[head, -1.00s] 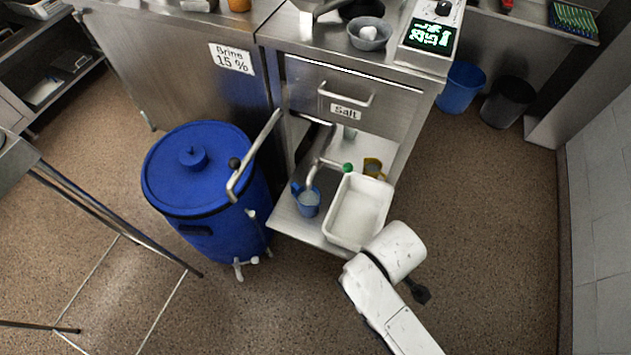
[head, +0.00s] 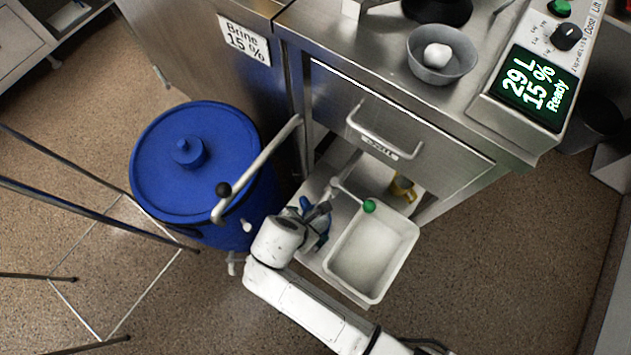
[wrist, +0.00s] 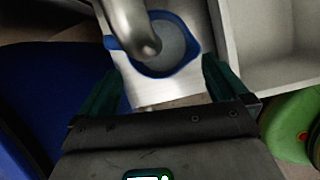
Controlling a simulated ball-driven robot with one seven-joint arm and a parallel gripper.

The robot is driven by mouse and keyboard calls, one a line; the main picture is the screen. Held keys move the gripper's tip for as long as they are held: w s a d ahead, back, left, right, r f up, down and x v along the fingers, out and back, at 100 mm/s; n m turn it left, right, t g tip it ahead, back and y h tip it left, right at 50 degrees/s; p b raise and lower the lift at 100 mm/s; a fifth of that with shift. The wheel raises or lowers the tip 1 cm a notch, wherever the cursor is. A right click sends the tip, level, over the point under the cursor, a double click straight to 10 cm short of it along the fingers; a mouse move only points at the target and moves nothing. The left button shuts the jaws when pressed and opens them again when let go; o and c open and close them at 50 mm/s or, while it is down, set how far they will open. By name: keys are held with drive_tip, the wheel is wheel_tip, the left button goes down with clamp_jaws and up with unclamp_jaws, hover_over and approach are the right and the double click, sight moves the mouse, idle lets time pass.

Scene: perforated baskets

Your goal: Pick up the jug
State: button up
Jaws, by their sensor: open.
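A blue jug (head: 323,228) stands on the low steel shelf, partly hidden behind my gripper (head: 318,210) in the head view. In the wrist view the jug (wrist: 192,43) shows from above, with pale grey contents and its handle to the left. A bent steel spout (wrist: 128,25) hangs over its mouth and covers part of it. My gripper (wrist: 160,72) is open, its dark green fingers on either side of the jug's near edge. Whether they touch it I cannot tell. A yellow jug (head: 403,188) stands further back on the shelf.
A white tray (head: 402,250) stands right of the blue jug, near a green knob (head: 369,206). The Salt drawer (head: 430,125) is above the shelf. A green rounded thing (wrist: 288,122) shows lower right in the wrist view.

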drive_tip(key=b, duration=0.2)
hover_over(313, 223)
drive_tip(key=s, duration=0.2)
drive_tip(key=shift+w+f, duration=0.1)
drive_tip(key=shift+f, duration=3)
drive_tip(key=shift+c, duration=0.4)
drive_tip(key=shift+r, duration=0.1)
drive_tip(key=c, duration=1.2)
